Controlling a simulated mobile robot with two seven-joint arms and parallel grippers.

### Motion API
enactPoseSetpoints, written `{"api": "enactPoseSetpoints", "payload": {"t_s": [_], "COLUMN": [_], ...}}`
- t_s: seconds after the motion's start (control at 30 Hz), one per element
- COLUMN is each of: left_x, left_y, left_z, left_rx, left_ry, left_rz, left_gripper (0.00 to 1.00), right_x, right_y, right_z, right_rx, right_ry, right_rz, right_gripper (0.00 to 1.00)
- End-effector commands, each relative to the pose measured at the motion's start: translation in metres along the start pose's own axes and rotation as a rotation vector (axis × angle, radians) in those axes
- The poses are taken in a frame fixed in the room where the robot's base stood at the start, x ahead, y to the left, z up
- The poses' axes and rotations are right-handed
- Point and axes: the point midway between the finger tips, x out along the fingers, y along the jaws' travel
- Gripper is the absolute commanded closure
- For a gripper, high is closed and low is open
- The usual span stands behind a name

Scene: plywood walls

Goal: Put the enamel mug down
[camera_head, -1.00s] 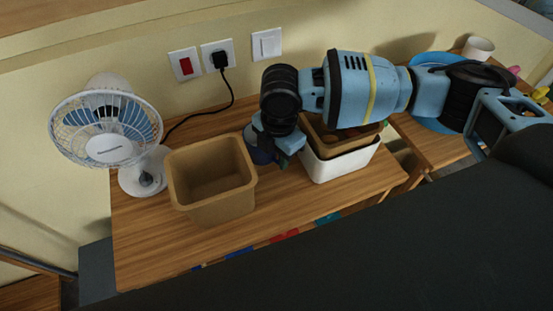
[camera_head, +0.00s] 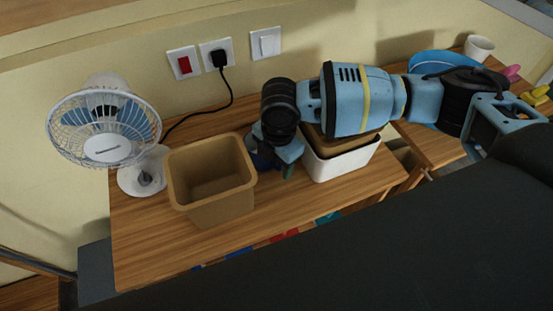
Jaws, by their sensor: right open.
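A dark blue round thing, most likely the enamel mug (camera_head: 263,160), shows in part on the wooden table between the tan bin and the white box. My right gripper (camera_head: 284,166) is open and pointed down right at it. The gripper and wrist hide most of the mug, so I cannot tell whether the fingers touch it or whether it stands fully flat. My left gripper is out of view.
The tan bin (camera_head: 213,203) stands empty left of the gripper. A white box (camera_head: 345,166) with a brown bin in it stands close to the right, under my forearm. A fan (camera_head: 105,140) stands at the far left. The table's front is clear.

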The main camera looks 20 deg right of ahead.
Motion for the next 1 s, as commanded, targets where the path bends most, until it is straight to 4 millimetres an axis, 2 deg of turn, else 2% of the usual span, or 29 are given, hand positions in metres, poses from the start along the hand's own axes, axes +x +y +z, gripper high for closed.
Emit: {"api": "enactPoseSetpoints", "payload": {"t_s": [0.17,0.27,0.7,0.83,1.0], "left_x": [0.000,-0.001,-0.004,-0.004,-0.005], "left_y": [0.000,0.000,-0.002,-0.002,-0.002], "left_z": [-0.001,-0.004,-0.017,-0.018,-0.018], "left_rx": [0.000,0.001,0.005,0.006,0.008], "left_ry": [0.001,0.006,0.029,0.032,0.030], "left_rz": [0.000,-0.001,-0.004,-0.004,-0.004], "left_gripper": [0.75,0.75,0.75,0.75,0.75], "right_x": [-0.006,-0.020,-0.103,-0.116,-0.123], "right_y": [0.000,0.001,0.001,0.001,0.000], "right_z": [0.000,0.000,0.000,0.000,0.000], "right_rx": [0.000,0.000,0.000,0.001,0.001], "right_ry": [0.000,0.000,-0.001,0.000,0.001], "right_rz": [0.001,0.004,0.004,0.001,-0.001], "right_gripper": [0.44,0.44,0.44,0.44,0.44]}}
